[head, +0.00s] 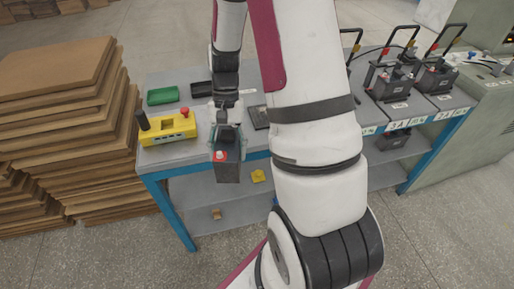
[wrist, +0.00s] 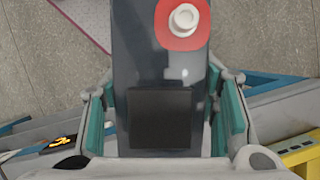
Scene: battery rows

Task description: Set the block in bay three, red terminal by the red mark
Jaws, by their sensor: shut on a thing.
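The block (head: 228,168) is a dark grey battery block with a red terminal at its top. My gripper (head: 226,128) is shut on it and holds it in the air in front of the table's front edge. In the wrist view the block (wrist: 160,75) fills the middle, between the teal finger pads of my gripper (wrist: 160,120). Its red ring with a pale post (wrist: 183,20) is at the top of that view. Any second terminal is not visible. At the right, similar blocks (head: 436,76) with black handles stand in marked bays; my arm hides part of that area.
A yellow and black device (head: 168,128), a green tray (head: 162,95) and dark trays lie on the grey table (head: 185,155). Stacked brown boards (head: 60,100) stand at the left. A lower shelf (head: 225,195) holds small yellow items. Number labels (head: 396,125) line the right front edge.

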